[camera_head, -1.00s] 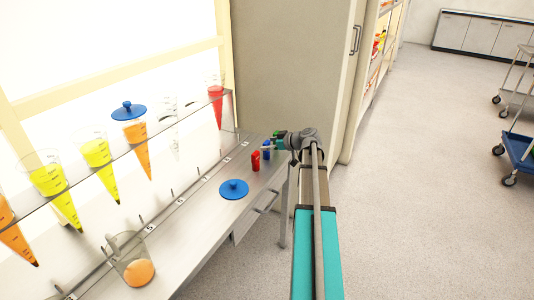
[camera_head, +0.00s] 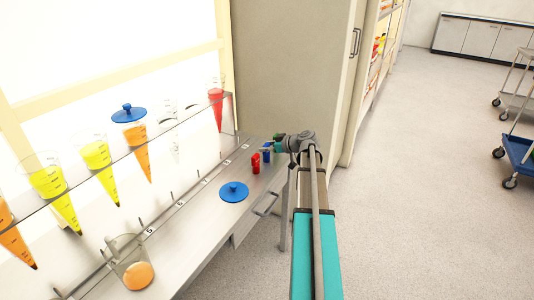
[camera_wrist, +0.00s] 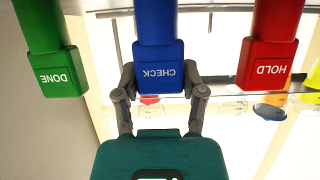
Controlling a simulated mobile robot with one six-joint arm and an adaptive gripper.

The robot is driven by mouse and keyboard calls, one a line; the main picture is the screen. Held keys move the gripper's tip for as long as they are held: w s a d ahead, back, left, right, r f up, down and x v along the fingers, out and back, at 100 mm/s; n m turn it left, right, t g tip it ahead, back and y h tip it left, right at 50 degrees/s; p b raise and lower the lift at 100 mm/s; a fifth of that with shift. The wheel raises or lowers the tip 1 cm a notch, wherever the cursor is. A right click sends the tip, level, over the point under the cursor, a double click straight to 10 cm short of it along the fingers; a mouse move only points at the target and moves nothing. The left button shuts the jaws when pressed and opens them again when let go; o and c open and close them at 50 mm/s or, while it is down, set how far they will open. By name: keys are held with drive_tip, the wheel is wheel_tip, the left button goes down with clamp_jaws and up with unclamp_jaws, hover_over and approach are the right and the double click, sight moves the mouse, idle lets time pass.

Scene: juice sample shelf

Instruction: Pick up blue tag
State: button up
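The blue tag (camera_wrist: 160,30) reads CHECK, upside down in the wrist view, and stands between a green tag and a red tag. My gripper (camera_wrist: 160,72) has one grey finger on each side of the blue tag's labelled end, and both fingertips look to be against it. In the head view the blue tag (camera_head: 266,154) is small and partly covered by my gripper (camera_head: 270,147) at the far end of the bench. I cannot see the tag lifted off the bench.
A red HOLD tag (camera_wrist: 270,60) and a green DONE tag (camera_wrist: 60,75) stand close on either side. A blue lid (camera_head: 234,192) and a jug (camera_head: 130,265) are on the bench (camera_head: 200,235). Several juice cones hang along a clear shelf (camera_head: 190,118). A tall cabinet (camera_head: 290,70) stands behind.

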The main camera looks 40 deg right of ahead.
drive_tip(key=c, duration=0.3)
drive_tip(key=shift+r, duration=0.2)
wheel_tip(320, 180, up, 2)
drive_tip(key=shift+r+p, duration=0.1)
drive_tip(key=shift+p, duration=1.15)
drive_tip(key=s+d+r+p, duration=0.1)
drive_tip(key=s+r+p, duration=0.2)
drive_tip(key=s, duration=0.1)
drive_tip(key=s+d+r+p, duration=0.1)
drive_tip(key=s+r+p, duration=0.3)
drive_tip(key=s, duration=0.1)
drive_tip(key=s+d+r+p, duration=0.1)
drive_tip(key=s+r+p, duration=0.2)
drive_tip(key=s, duration=0.1)
drive_tip(key=shift+s+r, duration=0.25)
drive_tip(key=shift+s, duration=0.1)
drive_tip(key=shift+s+d, duration=0.1)
